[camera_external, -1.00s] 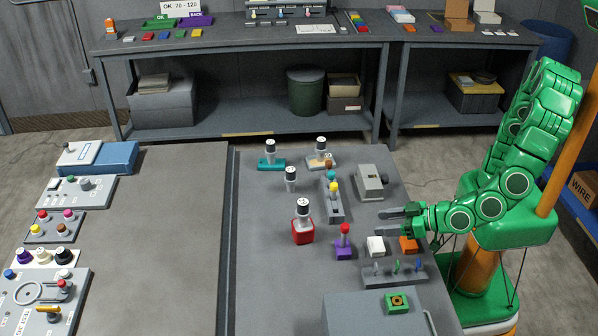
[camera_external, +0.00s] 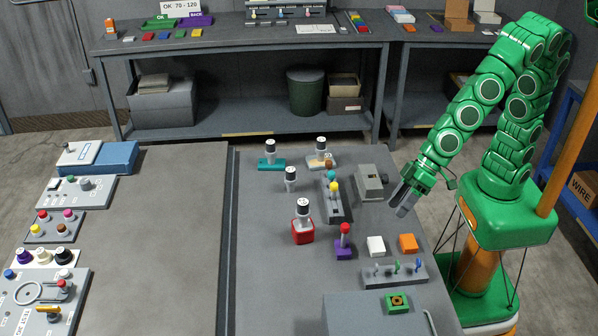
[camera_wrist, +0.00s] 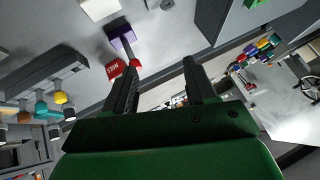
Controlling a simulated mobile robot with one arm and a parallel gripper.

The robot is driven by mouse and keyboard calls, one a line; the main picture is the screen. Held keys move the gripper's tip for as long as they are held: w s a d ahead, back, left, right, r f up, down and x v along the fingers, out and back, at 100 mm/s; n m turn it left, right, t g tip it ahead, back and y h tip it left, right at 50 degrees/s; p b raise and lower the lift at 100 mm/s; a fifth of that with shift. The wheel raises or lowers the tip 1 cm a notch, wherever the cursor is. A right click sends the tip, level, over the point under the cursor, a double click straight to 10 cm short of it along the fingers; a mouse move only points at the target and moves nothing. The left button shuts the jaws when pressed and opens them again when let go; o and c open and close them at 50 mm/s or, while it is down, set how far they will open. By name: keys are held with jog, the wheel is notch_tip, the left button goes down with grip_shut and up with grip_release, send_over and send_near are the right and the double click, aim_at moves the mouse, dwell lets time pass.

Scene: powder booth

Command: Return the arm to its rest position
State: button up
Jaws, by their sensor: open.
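My green arm rises from its base at the right of the external view and bends down over the right edge of the grey table (camera_external: 385,215). My gripper (camera_external: 402,205) hangs above that edge, pointing down and left. In the wrist view my gripper (camera_wrist: 158,75) shows two dark fingers spread apart with nothing between them. It touches no object that I can see. The white block (camera_external: 375,246) and orange block (camera_external: 407,243) lie in front of it on the table.
A red-topped lever on a purple base (camera_external: 343,251), a red holder (camera_external: 302,234) and several upright knobs stand on the table. A low grey box (camera_external: 375,315) is at the near edge. An orange post (camera_external: 572,130) and a blue shelf (camera_external: 578,205) stand right of my arm.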

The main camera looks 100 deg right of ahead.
jog(key=s+d+r+g+h, duration=0.1)
jog(key=s+d+g, duration=0.3)
jog(key=s+d, duration=0.8)
jog(key=s+d+r+n+g+h, duration=0.1)
jog(key=s+d+g, duration=0.3)
jog(key=s+d, duration=0.8)
jog(key=s+r+h, duration=0.1)
jog(key=s, duration=0.4)
jog(key=shift+s+d+g, duration=0.15)
jog(key=shift+s+g, duration=0.15)
jog(key=shift+s, duration=0.1)
